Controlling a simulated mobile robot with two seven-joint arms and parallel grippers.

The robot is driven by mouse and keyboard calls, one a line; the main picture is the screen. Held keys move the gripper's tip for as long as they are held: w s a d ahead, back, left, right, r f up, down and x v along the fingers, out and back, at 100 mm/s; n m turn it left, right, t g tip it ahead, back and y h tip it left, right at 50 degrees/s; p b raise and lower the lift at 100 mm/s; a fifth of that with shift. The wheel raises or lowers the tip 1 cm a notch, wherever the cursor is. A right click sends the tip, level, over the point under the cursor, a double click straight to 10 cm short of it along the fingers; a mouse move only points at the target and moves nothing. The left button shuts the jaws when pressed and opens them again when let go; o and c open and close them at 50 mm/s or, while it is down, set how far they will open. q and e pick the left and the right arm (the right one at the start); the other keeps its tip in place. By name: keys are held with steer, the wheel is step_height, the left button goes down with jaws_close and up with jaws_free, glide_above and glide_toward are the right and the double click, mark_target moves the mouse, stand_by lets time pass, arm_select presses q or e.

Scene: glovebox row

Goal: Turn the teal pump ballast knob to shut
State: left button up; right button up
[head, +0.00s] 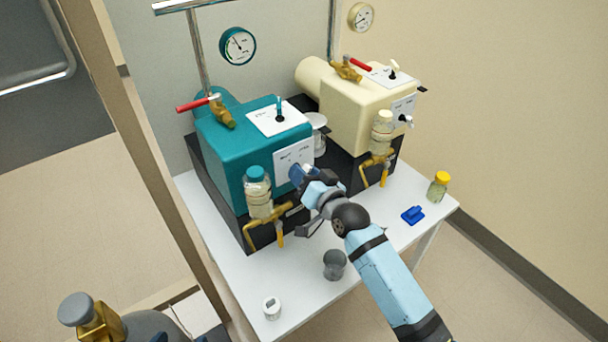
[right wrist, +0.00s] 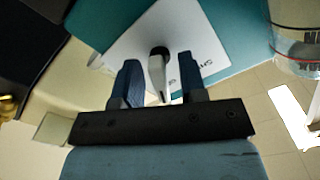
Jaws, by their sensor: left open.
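The teal pump (head: 225,150) stands at the left of the bench. A white label plate (head: 285,168) is on its front face. My right gripper (head: 298,172) is at that plate and hides the ballast knob in the head view. In the right wrist view the knob (right wrist: 158,68), with a pale bar and a dark end, stands between my two blue fingers (right wrist: 160,85). A gap shows on each side of it, so the gripper is open around it. Partly readable lettering shows on the plate (right wrist: 205,62). My left gripper (head: 180,338) shows only as blue tips at the bottom edge, apart.
A cream pump (head: 350,115) stands to the right. A teal-capped glass vessel (head: 258,195) and brass valve (head: 268,225) are close left of my right gripper. A grey item (head: 334,265), white round device (head: 271,308), blue item (head: 413,215) and yellow-capped jar (head: 438,187) stand on the bench.

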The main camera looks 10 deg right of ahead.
arm_select(q)
steer(key=shift+f, duration=0.1)
arm_select(e)
jaws_close()
arm_select(q)
steer(key=shift+f, duration=0.1)
